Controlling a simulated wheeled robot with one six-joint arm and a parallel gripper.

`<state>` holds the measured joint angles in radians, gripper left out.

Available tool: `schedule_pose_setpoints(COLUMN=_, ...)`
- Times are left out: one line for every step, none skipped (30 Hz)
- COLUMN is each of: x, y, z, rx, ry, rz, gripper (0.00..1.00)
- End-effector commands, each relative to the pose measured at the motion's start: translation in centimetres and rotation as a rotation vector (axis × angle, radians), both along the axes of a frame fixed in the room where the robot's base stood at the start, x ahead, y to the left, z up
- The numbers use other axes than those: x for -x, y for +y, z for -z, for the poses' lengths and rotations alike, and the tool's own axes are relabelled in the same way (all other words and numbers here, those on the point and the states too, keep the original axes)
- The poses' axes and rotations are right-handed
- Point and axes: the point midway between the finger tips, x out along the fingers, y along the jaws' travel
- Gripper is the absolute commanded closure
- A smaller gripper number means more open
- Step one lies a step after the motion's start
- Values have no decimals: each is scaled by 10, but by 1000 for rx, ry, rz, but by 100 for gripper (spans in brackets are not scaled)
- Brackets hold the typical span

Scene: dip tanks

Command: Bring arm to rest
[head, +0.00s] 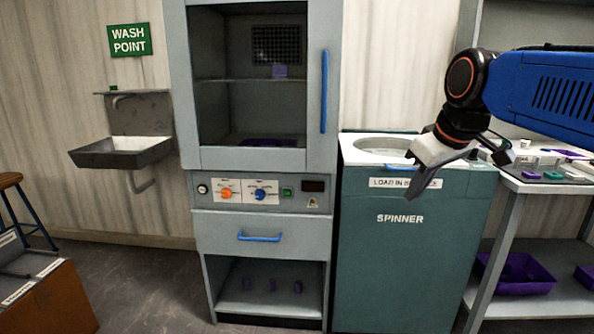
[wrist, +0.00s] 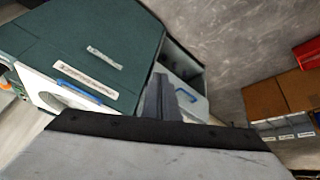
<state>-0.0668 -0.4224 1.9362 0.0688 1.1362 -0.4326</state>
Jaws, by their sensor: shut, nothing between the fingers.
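My gripper (head: 418,190) is in the right half of the head view, at the end of my blue arm. It hangs in front of the spinner (head: 400,255), a teal cabinet with a white top, and its fingers point down. The fingers are shut with nothing between them. In the wrist view my gripper (wrist: 160,98) shows as a dark narrow shape over the spinner's side and the grey cabinet. Part of the spinner's top and label is hidden behind my gripper in the head view.
A grey cabinet (head: 201,120) with a glass door stands left of the spinner. A sink (head: 125,152) hangs on the left wall. A bench (head: 520,186) with small coloured pieces is at right, a purple bin (head: 520,287) below it. A brown box (head: 60,305) stands lower left. Floor between is clear.

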Motion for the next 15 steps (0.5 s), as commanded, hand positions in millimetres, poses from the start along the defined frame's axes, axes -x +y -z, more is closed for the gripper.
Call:
schedule_pose_setpoints(x=19, y=-6, z=19, rx=-10, ry=10, rz=39, gripper=100)
schedule_pose_setpoints(x=30, y=-9, z=30, rx=-16, ry=15, rz=64, gripper=100)
schedule_pose_setpoints(x=43, y=-12, z=45, rx=-26, ry=22, rz=98, gripper=100)
schedule_pose_setpoints(x=53, y=-15, z=57, rx=-33, ry=29, rz=123, gripper=100)
schedule_pose_setpoints(x=64, y=-17, z=69, rx=-40, ry=34, rz=148, gripper=100)
schedule_pose_setpoints(x=78, y=-20, z=86, rx=-48, ry=42, rz=181, gripper=100)
schedule_pose_setpoints(x=88, y=-23, z=98, rx=-54, ry=47, rz=205, gripper=100)
schedule_pose_setpoints(x=98, y=-26, z=111, rx=-60, ry=51, rz=230, gripper=100)
schedule_pose_setpoints(x=111, y=-29, z=127, rx=-68, ry=59, rz=262, gripper=100)
schedule_pose_setpoints(x=120, y=-31, z=140, rx=-75, ry=63, rz=286, gripper=100)
schedule_pose_setpoints(x=130, y=-32, z=151, rx=-81, ry=67, rz=309, gripper=100)
schedule_pose_setpoints(x=141, y=-34, z=166, rx=-88, ry=73, rz=336, gripper=100)
schedule_pose_setpoints(x=149, y=-36, z=177, rx=-92, ry=76, rz=355, gripper=100)
schedule_pose_setpoints(x=156, y=-37, z=186, rx=-97, ry=79, rz=373, gripper=100)
schedule_pose_setpoints(x=164, y=-39, z=198, rx=-101, ry=84, rz=393, gripper=100)
